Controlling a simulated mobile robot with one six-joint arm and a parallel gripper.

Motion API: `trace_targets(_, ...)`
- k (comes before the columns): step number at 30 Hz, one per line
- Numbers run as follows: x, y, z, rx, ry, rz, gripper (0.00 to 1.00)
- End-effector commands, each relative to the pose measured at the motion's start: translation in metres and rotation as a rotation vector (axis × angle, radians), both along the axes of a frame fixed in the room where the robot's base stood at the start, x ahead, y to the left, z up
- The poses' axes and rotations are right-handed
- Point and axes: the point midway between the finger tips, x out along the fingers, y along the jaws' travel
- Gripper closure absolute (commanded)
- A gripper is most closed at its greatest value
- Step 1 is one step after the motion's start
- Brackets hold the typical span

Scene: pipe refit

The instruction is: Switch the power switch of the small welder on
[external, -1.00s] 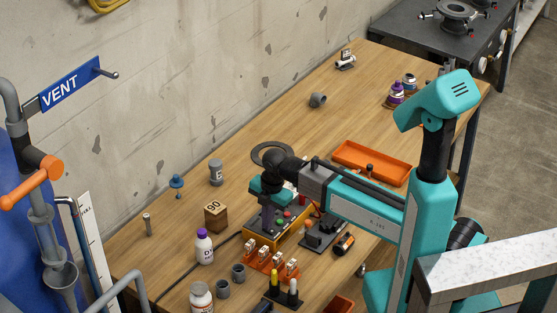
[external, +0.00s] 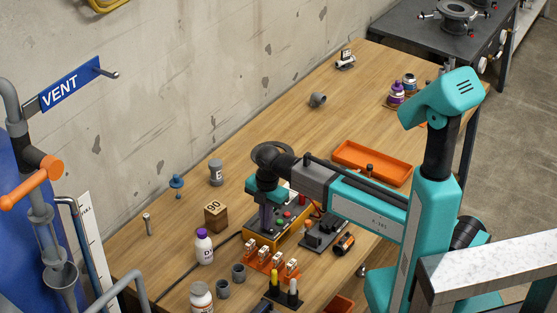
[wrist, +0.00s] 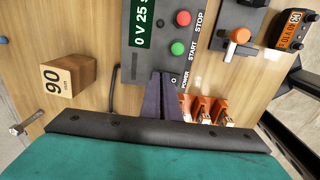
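The small welder (wrist: 190,70) is a grey panel with a green display reading "0 V 25 s", a red STOP button, a green START button and a POWER label. In the external view the welder (external: 297,222) sits on the bench in a yellow-edged case. A small round mark (wrist: 173,80) shows beside the POWER label; the power switch itself is not clearly visible and may be behind my fingers. My gripper (wrist: 161,76) has its two dark purple fingers together with nothing seen between them. Its tips overlap the panel's POWER end in view; I cannot tell whether they touch.
A wooden block marked 90 (wrist: 68,78) stands left of the welder. Orange clamp-like parts (wrist: 205,108) lie close by the POWER end. A white bottle (external: 203,248) and grey fittings stand nearby. An orange tray (external: 372,163) lies behind my arm.

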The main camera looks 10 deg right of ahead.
Motion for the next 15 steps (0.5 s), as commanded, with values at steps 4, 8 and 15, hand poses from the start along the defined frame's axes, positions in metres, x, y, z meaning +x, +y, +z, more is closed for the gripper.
trace_targets(4,-0.006,-0.004,-0.010,-0.004,0.008,0.001,1.00)
trace_targets(8,-0.010,-0.008,-0.009,-0.006,0.011,0.001,1.00)
trace_targets(15,-0.014,-0.013,-0.009,-0.012,0.016,0.001,1.00)
